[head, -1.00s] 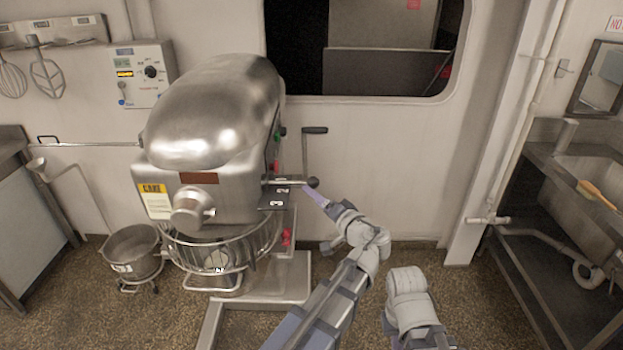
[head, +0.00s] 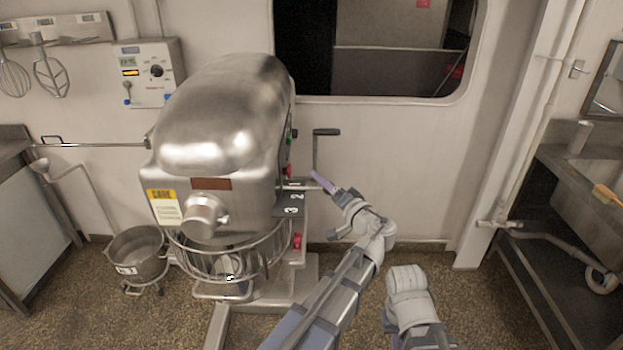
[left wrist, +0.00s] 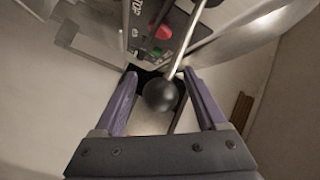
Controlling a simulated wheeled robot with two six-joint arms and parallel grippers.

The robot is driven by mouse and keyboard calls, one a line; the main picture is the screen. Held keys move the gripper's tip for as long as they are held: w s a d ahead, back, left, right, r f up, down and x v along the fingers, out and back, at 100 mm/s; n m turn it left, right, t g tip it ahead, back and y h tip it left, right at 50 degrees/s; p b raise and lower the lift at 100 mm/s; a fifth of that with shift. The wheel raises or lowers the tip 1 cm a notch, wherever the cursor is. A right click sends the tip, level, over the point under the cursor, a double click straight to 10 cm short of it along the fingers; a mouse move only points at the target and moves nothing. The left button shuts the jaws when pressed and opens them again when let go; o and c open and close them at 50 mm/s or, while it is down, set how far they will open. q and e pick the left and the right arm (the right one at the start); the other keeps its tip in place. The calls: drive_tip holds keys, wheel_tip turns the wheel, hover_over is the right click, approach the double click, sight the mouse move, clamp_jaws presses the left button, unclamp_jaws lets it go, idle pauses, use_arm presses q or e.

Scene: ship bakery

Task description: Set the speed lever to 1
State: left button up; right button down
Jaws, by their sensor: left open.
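The speed lever (head: 298,187) sticks out to the right from the side of the steel mixer (head: 225,120). It lies along the far edge of a dark plate (head: 290,204) on which 3 and 2 show; I cannot read a 1. My left gripper (head: 322,181) is at the lever's outer end and hides its knob in the head view. In the left wrist view, the lever's black ball knob (left wrist: 160,95) sits between the open purple fingers, with visible gaps on both sides.
A red button (left wrist: 164,32) and a green one sit on the mixer's side near the lever. A crank handle (head: 325,132) stands behind my left gripper. The wire bowl guard (head: 230,258) is below. Open floor lies right, before the sink counter (head: 575,175).

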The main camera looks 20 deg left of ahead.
use_arm(q)
drive_tip(key=shift+w+a, duration=0.35)
drive_tip(key=shift+w, duration=0.05)
drive_tip(key=shift+c, duration=0.5)
drive_tip(key=shift+a, duration=0.1)
drive_tip(key=c, duration=0.3)
clamp_jaws()
idle(0.3)
